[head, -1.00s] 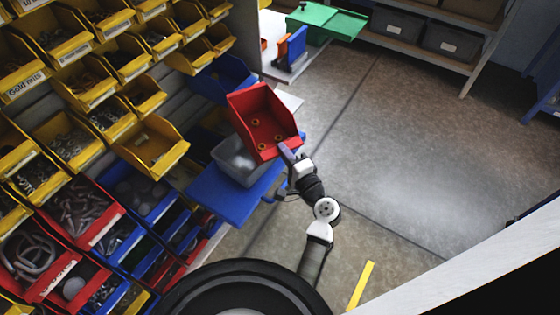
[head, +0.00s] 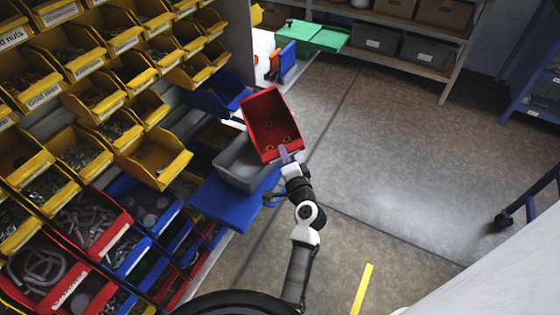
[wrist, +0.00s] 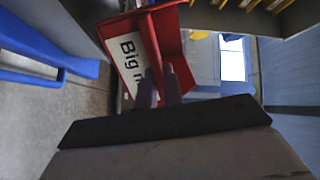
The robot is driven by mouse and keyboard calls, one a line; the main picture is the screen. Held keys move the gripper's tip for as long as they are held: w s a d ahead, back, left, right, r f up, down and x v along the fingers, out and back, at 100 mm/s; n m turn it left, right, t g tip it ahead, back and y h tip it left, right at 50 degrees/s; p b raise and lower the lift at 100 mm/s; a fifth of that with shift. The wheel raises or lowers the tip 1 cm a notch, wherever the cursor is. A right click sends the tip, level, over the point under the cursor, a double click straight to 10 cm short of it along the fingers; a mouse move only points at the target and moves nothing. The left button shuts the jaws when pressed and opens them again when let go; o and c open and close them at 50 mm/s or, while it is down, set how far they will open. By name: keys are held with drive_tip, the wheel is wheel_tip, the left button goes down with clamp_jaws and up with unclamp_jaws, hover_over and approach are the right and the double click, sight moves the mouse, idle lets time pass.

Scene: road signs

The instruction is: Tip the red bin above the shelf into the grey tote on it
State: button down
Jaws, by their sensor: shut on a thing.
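The red bin (head: 262,112) is held up in the air, tilted, its open side facing the head camera, with several small brass-coloured pieces near its lower end. My gripper (head: 284,154) is shut on the bin's lower edge. In the wrist view, my gripper's fingers (wrist: 159,88) press against the red bin (wrist: 170,35) beside its white label, partly readable as "Big". The grey tote (head: 238,165) sits on a blue surface at shelf height, just below and left of the bin, which hides part of it. The tote's inside is only partly visible.
A wall of yellow bins (head: 155,160) with small parts stands at left, with red and blue bins below. A blue bin (head: 215,95) is behind the tote. A green container (head: 325,38) stands farther back. Open floor (head: 400,150) lies to the right.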

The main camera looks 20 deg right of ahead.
sight(273, 157)
drive_tip(key=n+b, duration=0.1)
drive_tip(key=d+r+n, duration=0.1)
drive_tip(key=n, duration=0.1)
drive_tip(key=shift+s+d+b, duration=0.1)
drive_tip(key=shift+d+b, duration=0.05)
drive_tip(key=shift+b, duration=0.2)
drive_tip(key=n+b, duration=0.3)
drive_tip(key=n, duration=0.2)
drive_tip(key=shift+r, duration=0.2)
drive_tip(key=a+n+b, duration=0.1)
drive_tip(key=n+b, duration=0.1)
drive_tip(key=n, duration=0.1)
drive_tip(key=a+n+b, duration=0.2)
drive_tip(key=n+b, duration=0.1)
drive_tip(key=a+n+b, duration=0.1)
drive_tip(key=n+b, duration=0.2)
drive_tip(key=n, duration=0.1)
drive_tip(key=shift+w+a+f, duration=0.25)
drive_tip(key=shift+a+f, duration=0.05)
drive_tip(key=shift+f, duration=0.1)
drive_tip(key=a+n+b, duration=0.1)
drive_tip(key=n, duration=0.1)
drive_tip(key=a+r+n+b, duration=0.1)
drive_tip(key=a+n+b, duration=0.1)
drive_tip(key=shift+w+a+n, duration=0.1)
drive_tip(key=shift+w+n, duration=0.1)
drive_tip(key=shift+n, duration=0.1)
drive_tip(key=shift+r, duration=0.1)
